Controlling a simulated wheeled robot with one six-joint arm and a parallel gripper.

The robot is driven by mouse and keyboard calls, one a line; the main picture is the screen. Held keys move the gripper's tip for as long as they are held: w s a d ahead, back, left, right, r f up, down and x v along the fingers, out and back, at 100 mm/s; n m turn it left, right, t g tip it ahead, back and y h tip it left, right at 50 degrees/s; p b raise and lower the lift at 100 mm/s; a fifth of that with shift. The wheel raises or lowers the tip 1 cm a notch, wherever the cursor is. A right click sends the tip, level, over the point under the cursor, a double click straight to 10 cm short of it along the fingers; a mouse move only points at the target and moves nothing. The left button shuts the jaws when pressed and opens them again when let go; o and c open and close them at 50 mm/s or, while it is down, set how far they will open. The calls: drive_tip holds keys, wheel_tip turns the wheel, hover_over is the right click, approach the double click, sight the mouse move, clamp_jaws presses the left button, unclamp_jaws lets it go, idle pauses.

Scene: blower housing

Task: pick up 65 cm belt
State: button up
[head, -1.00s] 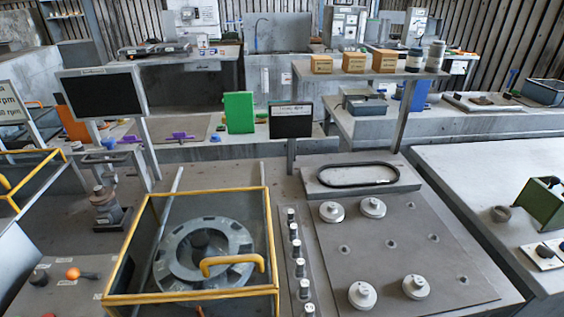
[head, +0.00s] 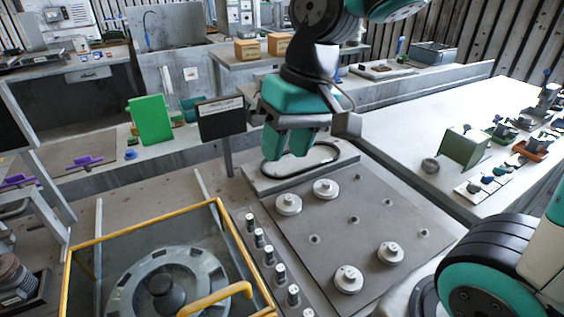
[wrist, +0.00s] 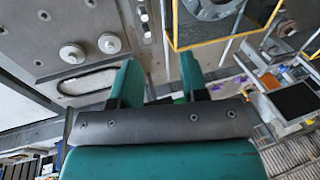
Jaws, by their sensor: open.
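The belt is a thin black oval loop (head: 318,166) lying flat on a light grey raised plate (head: 254,183) at the back of the grey work panel. In the wrist view the belt (wrist: 86,95) shows whole or nearly so, left of the fingers. My gripper (head: 288,148) has teal fingers pointing down, apart and empty. In the head view its fingertips cover part of the belt's far side. In the wrist view the gripper (wrist: 160,75) has nothing between its fingers, and the belt lies outside them, apart.
White round knobs (head: 288,204) and small pegs stand on the panel. A yellow-framed housing (head: 150,228) sits front left. A dark sign (head: 221,119) stands on a post left of my gripper. A green box (head: 465,146) stands on the right-hand bench.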

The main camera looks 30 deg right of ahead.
drive_tip(key=w+d+f+m+h+b, duration=0.1)
drive_tip(key=w+d+f+m, duration=0.1)
drive_tip(key=w+d+m, duration=0.35)
drive_tip(key=w+d+f+m+h+b, duration=0.1)
drive_tip(key=w+d+f+m+b, duration=0.15)
drive_tip(key=w, duration=0.55)
drive_tip(key=m+h+b, duration=0.1)
drive_tip(key=m+b, duration=0.1)
drive_tip(key=m, duration=0.9)
approach(311, 166)
drive_tip(key=shift+s+f+g+p, duration=0.1)
drive_tip(key=shift+f+g+p, duration=0.05)
drive_tip(key=shift+f+p, duration=0.4)
drive_tip(key=shift+s+f+g+p, duration=0.15)
drive_tip(key=shift+f+p, duration=0.3)
drive_tip(key=shift+f, duration=0.25)
drive_tip(key=shift+w+f+p, duration=0.2)
drive_tip(key=shift+f+p, duration=0.3)
drive_tip(key=shift+f, duration=1.05)
drive_tip(key=shift+w+f+p, duration=0.2)
drive_tip(key=shift+f+p, duration=0.3)
drive_tip(key=shift+f, duration=1.05)
clamp_jaws()
